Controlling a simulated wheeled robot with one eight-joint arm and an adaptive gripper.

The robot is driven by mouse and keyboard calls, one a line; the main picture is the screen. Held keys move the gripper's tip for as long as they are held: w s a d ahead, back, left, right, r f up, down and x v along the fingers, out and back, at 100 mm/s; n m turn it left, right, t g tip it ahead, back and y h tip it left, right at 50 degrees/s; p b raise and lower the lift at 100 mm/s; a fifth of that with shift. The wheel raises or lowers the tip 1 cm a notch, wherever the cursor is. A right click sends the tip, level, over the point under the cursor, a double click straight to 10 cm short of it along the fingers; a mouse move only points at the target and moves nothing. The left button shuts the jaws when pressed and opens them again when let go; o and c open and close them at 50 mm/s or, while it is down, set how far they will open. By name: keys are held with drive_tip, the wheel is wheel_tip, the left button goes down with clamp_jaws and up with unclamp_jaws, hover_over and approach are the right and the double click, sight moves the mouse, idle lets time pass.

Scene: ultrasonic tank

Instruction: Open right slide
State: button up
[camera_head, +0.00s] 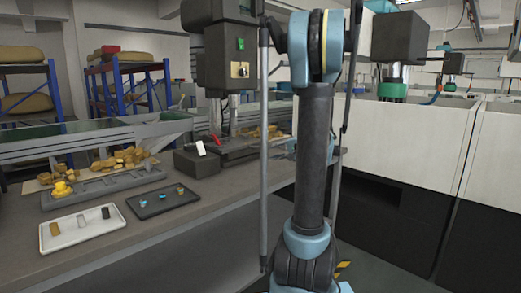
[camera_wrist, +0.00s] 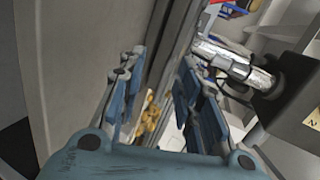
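My gripper (camera_wrist: 160,88) is open, its two blue fingers apart with nothing clearly held between them. In the wrist view, a large grey flat panel (camera_wrist: 75,50) stands to the left of the fingers. A long narrow metal edge or rail (camera_wrist: 179,32) runs beside it, just beyond the gap between the fingers. I cannot tell whether this is the right slide or whether a finger touches it. In the head view, my arm rises in the middle and hides what is behind it; the gripper's fingers cannot be made out there. White machine panels (camera_head: 415,135) stand on the right.
A grey workbench (camera_head: 215,190) on the left bears a white tray (camera_head: 112,228) and a dark tray (camera_head: 148,207) with small parts. Yellow-brown pieces (camera_head: 122,158) lie further back. In the wrist view, a shiny metal cylinder (camera_wrist: 235,62) is close to the right finger.

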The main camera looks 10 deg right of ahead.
drive_tip(key=w+d+m+t, duration=0.2)
drive_tip(key=w+d, duration=0.2)
drive_tip(key=d, duration=0.1)
drive_tip(key=x, duration=1.7)
drive_tip(key=shift+w+a+r, duration=0.15)
drive_tip(key=shift+a+r, duration=0.1)
drive_tip(key=shift+r, duration=0.15)
